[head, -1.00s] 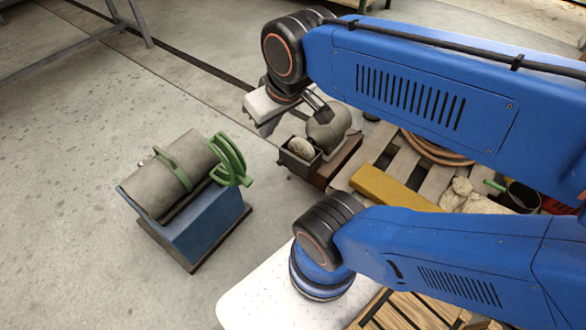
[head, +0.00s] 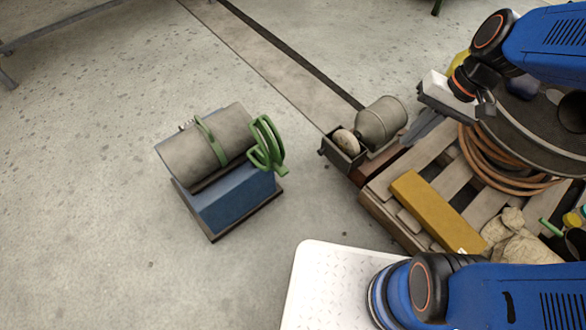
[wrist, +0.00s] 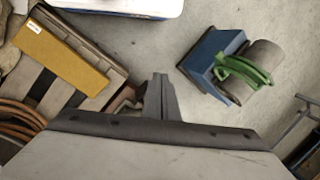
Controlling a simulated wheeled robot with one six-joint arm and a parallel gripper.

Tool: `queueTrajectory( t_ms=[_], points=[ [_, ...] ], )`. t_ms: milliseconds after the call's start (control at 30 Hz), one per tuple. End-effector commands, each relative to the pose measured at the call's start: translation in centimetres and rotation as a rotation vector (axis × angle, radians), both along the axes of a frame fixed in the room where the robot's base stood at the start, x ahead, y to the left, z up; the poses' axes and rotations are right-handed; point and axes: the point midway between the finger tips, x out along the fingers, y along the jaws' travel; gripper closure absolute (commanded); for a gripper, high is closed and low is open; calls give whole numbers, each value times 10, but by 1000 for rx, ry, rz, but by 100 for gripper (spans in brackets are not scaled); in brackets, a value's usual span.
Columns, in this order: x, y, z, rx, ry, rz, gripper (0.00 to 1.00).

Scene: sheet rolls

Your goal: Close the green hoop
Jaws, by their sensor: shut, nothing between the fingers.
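A grey sheet roll (head: 190,155) lies on a blue stand (head: 235,202) on the floor. One green hoop (head: 211,142) wraps over the roll's middle. Another green hoop (head: 266,146) stands at the roll's right end, its curved bars spread out from the roll. The stand and the green bars (wrist: 243,72) also show in the wrist view.
The pallet (head: 395,226) also carries a yellow bar (head: 433,211), a coiled hose (head: 478,160) and cloths. Bare floor lies between stand and pallet.

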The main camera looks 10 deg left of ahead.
Motion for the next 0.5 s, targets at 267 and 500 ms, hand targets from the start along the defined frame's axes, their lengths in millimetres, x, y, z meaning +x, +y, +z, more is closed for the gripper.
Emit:
queueTrajectory(
  t_ms=[267, 500],
  points=[
    [26, 48, -38, 94, 203, -27, 100],
    [44, 89, -75, 163, 369, -64, 100]
  ],
)
